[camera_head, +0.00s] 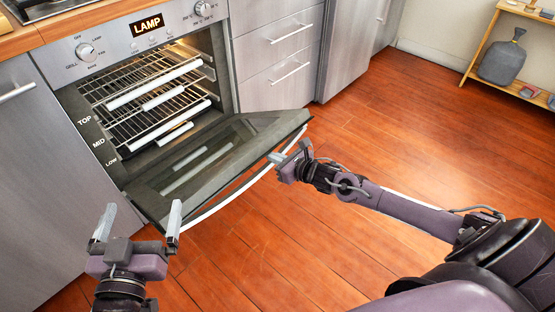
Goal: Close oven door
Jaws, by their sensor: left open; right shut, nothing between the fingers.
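The oven (134,51) is built into the steel fronts, with its cavity lit and wire racks inside. Its door (230,160) is folded down, wide open, with a pale handle bar (236,192) along its outer edge. My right gripper (291,153) is shut and empty at the right part of the door's outer edge, close to the handle; I cannot tell whether it touches. My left gripper (138,222) is open and empty, in front of the door's left corner and apart from it.
Drawers (279,53) with bar handles stand right of the oven, and a steel cabinet front (42,160) stands left. A wooden shelf (500,55) with a grey bottle (502,62) is at the far right. The wooden floor (400,120) between is clear.

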